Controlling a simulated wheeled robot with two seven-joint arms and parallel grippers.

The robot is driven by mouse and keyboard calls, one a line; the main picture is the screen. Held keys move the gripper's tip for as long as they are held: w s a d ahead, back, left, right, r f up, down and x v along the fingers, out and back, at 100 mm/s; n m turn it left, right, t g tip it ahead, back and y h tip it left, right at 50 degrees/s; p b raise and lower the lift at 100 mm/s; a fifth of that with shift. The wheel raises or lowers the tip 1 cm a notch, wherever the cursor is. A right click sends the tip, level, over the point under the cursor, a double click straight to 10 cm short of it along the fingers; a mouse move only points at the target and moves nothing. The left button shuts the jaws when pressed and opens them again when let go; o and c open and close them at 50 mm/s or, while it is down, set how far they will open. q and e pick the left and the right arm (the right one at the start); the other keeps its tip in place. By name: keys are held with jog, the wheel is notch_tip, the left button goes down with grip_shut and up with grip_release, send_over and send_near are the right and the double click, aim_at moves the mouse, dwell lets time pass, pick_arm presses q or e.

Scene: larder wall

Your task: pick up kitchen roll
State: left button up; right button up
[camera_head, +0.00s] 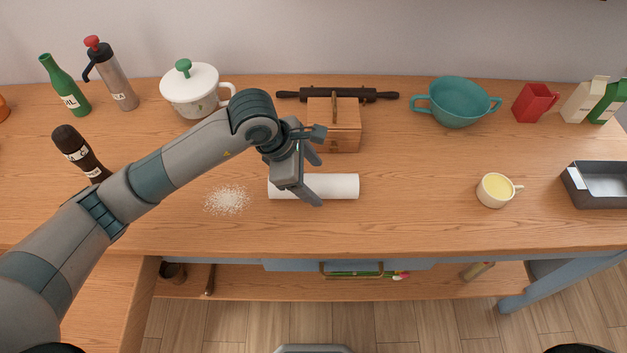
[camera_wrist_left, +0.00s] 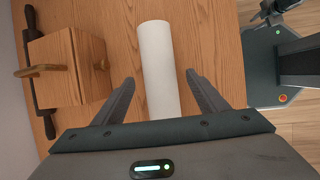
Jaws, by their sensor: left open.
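The kitchen roll (camera_head: 335,187) is a white cylinder lying on its side on the wooden worktop, running left to right near the middle. In the left wrist view the roll (camera_wrist_left: 159,65) stretches away between my two fingers. My left gripper (camera_head: 316,180) is open above the roll, with its fingers on either side of it and part of the roll hidden behind the gripper. In the wrist view the fingers (camera_wrist_left: 160,92) stand apart from the roll's sides with gaps. My right gripper does not show.
A wooden box (camera_head: 345,135) and a dark rolling pin (camera_head: 370,95) lie just behind the roll. White spilled grains (camera_head: 228,200) are to its left. A yellow-filled cup (camera_head: 494,190) and a teal pot (camera_head: 456,103) stand to the right.

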pick_arm(q)
jog(key=shift+p+x, duration=0.3)
jog(key=shift+x, duration=1)
jog(key=shift+c, duration=0.7)
jog(key=c, duration=1)
